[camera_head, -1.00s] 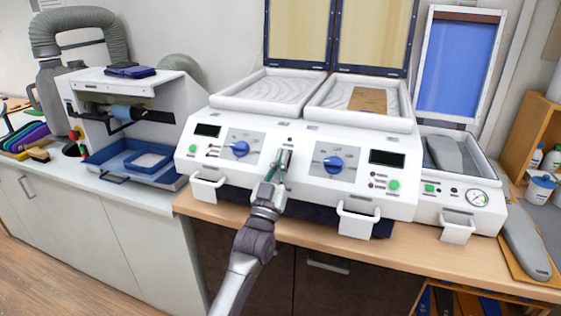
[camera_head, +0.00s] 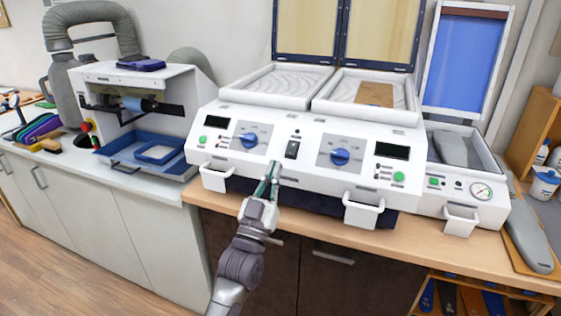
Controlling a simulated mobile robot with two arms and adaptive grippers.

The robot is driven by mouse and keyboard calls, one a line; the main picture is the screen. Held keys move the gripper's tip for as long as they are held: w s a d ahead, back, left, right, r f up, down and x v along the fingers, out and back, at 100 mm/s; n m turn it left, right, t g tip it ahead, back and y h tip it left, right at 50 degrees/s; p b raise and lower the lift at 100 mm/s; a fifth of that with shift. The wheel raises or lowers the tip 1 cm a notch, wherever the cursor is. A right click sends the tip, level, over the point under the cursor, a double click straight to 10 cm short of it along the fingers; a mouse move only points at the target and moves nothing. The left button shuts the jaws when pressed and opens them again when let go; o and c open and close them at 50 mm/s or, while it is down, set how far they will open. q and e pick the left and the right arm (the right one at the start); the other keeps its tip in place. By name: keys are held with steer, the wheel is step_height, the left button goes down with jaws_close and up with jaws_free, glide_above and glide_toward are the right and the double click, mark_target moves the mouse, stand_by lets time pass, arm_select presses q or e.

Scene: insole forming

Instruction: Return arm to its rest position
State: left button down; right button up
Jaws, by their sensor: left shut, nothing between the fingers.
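My left gripper (camera_head: 271,170) is shut and empty, in front of the white two-bay heating machine (camera_head: 230,163). Its fingertips are just below a black rocker switch (camera_head: 292,149) in the middle of the front panel. A blue knob (camera_head: 249,140) is left of the switch and another blue knob (camera_head: 340,157) is right of it. My left arm (camera_head: 240,262) comes up from the bottom of the view. My right gripper is not in the view.
The machine's two lids (camera_head: 305,27) stand open, and a brown sheet (camera_head: 374,94) lies in the right bay. A white handle (camera_head: 362,210) juts out at the front. A press with a blue lid (camera_head: 459,62) stands right. A grinder (camera_head: 175,88) stands left.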

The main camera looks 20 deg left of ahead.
arm_select(q)
steer(key=shift+s, duration=0.8)
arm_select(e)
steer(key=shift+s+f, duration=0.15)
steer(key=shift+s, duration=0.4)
arm_select(q)
steer(key=shift+f, duration=0.15)
